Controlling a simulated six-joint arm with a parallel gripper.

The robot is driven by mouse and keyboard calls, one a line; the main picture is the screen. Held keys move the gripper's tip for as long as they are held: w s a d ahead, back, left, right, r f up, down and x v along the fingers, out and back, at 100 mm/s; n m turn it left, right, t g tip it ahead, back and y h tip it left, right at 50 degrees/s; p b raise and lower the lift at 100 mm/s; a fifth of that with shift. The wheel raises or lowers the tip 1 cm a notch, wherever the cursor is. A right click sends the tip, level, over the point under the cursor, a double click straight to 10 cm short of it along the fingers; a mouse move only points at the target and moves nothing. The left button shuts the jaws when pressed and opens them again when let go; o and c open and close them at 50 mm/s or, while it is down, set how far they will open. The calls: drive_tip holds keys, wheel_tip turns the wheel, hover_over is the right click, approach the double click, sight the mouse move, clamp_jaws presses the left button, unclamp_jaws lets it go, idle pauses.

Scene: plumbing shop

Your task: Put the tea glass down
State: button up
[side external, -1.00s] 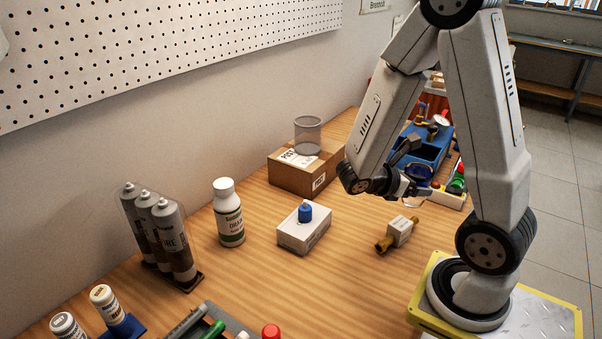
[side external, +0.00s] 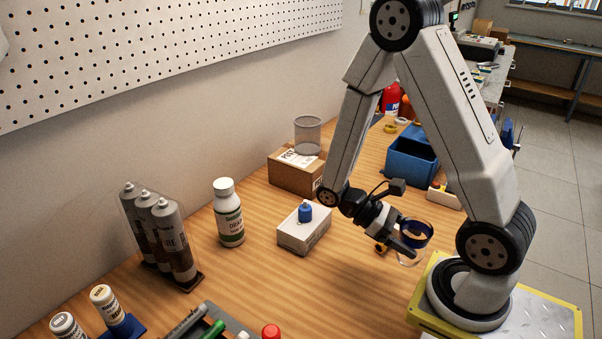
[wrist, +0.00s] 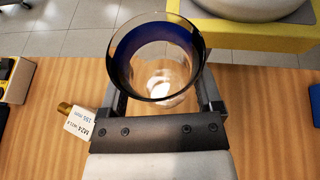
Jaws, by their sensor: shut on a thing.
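The tea glass is a clear glass with a dark blue band at its rim. In the side external view the tea glass (side external: 416,231) is held above the bench, close to my yellow-edged base. My gripper (side external: 408,246) is shut on its wall. In the wrist view the tea glass (wrist: 157,62) sits between the two fingers of my gripper (wrist: 160,84), its open mouth facing the camera. The glass looks roughly upright. Its lower part is faint, and I cannot tell its exact height above the wood.
A brass fitting with a white label (wrist: 77,122) lies on the bench beside my gripper, mostly hidden in the side view. A white box with a blue cap (side external: 304,233), a white bottle (side external: 229,213), a cardboard box (side external: 292,177) and a blue bin (side external: 411,162) stand around.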

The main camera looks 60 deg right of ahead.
drive_tip(key=w+a+f+m+t+y, duration=0.1)
drive_tip(key=w+a+m+t+y, duration=0.55)
drive_tip(key=a+m+y, duration=0.65)
drive_tip(key=w+a+m+t, duration=0.2)
drive_tip(key=w+m+t, duration=0.3)
drive_tip(key=w, duration=0.4)
drive_tip(key=w+a+r+m+t+y, duration=0.1)
drive_tip(key=w+a+m+t, duration=0.1)
drive_tip(key=w+m+t, duration=0.4)
drive_tip(key=shift+w+a+t+y, duration=0.35)
drive_tip(key=shift+w+t, duration=0.2)
drive_tip(key=shift+w, duration=1.2)
drive_tip(key=shift+f, duration=0.1)
drive_tip(key=shift+f, duration=2.1)
drive_tip(key=shift+f, duration=0.1)
drive_tip(key=shift+f, duration=1.65)
